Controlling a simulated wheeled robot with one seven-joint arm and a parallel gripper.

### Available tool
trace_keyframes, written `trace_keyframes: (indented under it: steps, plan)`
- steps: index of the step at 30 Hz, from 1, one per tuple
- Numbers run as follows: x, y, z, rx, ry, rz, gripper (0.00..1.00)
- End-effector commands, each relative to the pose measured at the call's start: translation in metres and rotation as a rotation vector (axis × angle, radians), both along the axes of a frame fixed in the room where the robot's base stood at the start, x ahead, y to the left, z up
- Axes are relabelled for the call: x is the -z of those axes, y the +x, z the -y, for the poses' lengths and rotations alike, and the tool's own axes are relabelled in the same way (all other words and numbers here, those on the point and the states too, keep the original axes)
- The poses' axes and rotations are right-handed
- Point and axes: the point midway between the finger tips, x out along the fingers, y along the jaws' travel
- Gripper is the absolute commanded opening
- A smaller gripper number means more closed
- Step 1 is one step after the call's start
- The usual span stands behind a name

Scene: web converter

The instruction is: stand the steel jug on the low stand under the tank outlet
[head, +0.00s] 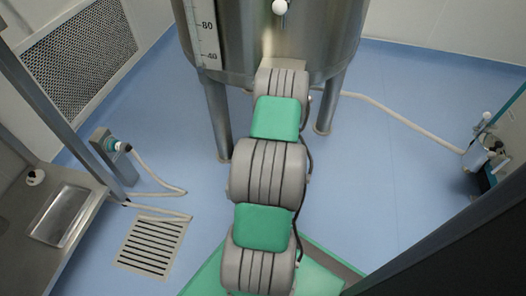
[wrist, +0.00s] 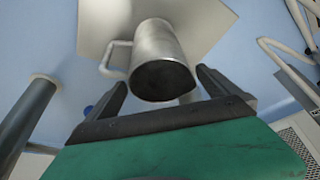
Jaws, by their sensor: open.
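The steel jug (wrist: 165,50) shows in the wrist view with its dark round end toward me and its handle (wrist: 108,62) on the left. Behind it is a pale flat plate (wrist: 100,18), which looks like the low stand; I cannot tell whether the jug rests on it. My gripper (wrist: 163,84) is open, its two dark fingers on either side of the jug's near end, with gaps showing. In the head view the steel tank (head: 340,35) stands at the back. My arm hides the jug, the stand and any outlet there.
Tank legs (head: 217,120) stand on both sides of my arm. A pale hose (head: 400,118) crosses the blue floor to the right. A floor drain (head: 152,246) and a bench with a sink (head: 62,215) are on the left. Open floor (head: 390,190) lies right of my arm.

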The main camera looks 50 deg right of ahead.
Motion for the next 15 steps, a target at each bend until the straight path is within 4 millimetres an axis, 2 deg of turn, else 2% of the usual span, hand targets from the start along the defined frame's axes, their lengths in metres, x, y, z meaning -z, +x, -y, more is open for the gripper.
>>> trace_keyframes:
  steps: [1, 6, 15]
  plan:
    - [0.015, 0.004, 0.001, -0.001, 0.001, -0.001, 1.00]
    - [0.036, 0.012, 0.005, 0.000, 0.000, 0.000, 1.00]
    - [0.042, 0.016, 0.007, 0.000, -0.001, 0.001, 1.00]
